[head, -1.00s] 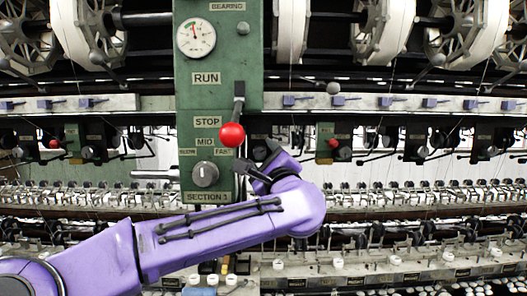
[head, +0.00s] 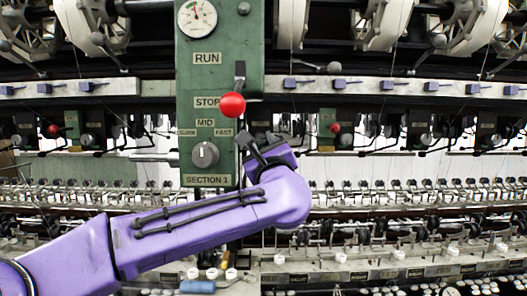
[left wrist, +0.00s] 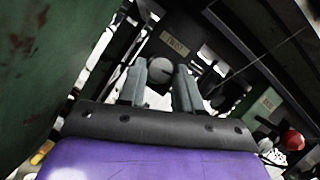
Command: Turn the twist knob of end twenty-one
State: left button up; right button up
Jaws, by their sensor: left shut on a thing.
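In the left wrist view, a round grey knob (left wrist: 160,70) sits between the two fingers of my left gripper (left wrist: 161,85). A small plate that seems to read TWIST (left wrist: 174,45) is just beyond it. The gripper is shut on this knob. In the head view my left gripper (head: 260,147) is just right of the lower part of the green panel, below the red ball lever. The knob is hidden there, and I cannot read its end number. My right gripper is not in view.
The green panel (head: 222,75) carries a gauge (head: 197,18), a selector knob (head: 205,154) and a red ball lever (head: 233,105) close above my gripper. Another red ball (left wrist: 293,140) shows at right in the wrist view. Rows of reeling parts fill the machine behind.

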pick_arm(q)
jog(key=o, duration=1)
jog(key=shift+o, duration=0.2)
jog(key=b+v, duration=0.5)
jog(key=v, duration=0.5)
jog(key=shift+s, duration=0.3)
jog(key=shift+f, duration=0.1)
